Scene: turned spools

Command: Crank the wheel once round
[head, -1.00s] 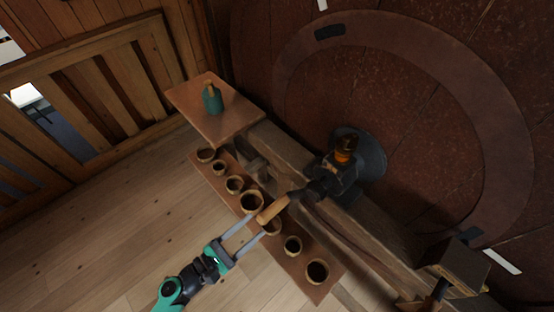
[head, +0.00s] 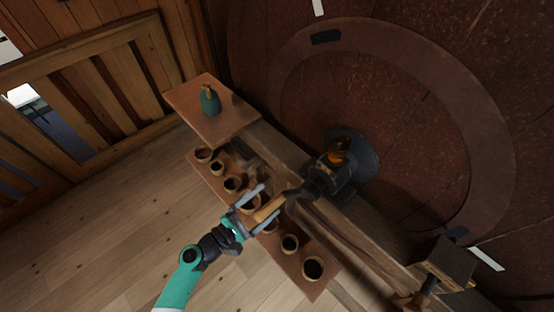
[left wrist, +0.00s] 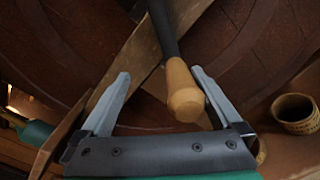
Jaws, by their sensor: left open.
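The big dark red-brown wheel (head: 425,100) fills the upper right of the head view. A dark crank arm (head: 298,193) comes out from its hub area and ends in a pale wooden handle (head: 268,209). My left gripper (head: 270,203) is open, with one finger on each side of the handle. In the left wrist view, the handle (left wrist: 183,95) lies between the open fingers (left wrist: 160,77), nearer the right finger. Its rounded end faces the camera. Whether a finger touches it, I cannot tell. My right gripper is not in view.
Several small round pots, one of them (head: 313,267), stand on a plank shelf below the crank. A teal bottle (head: 209,102) stands on a wooden board (head: 188,97) at upper left. A box-like block (head: 443,262) is at lower right. Open plank floor (head: 110,225) lies at lower left.

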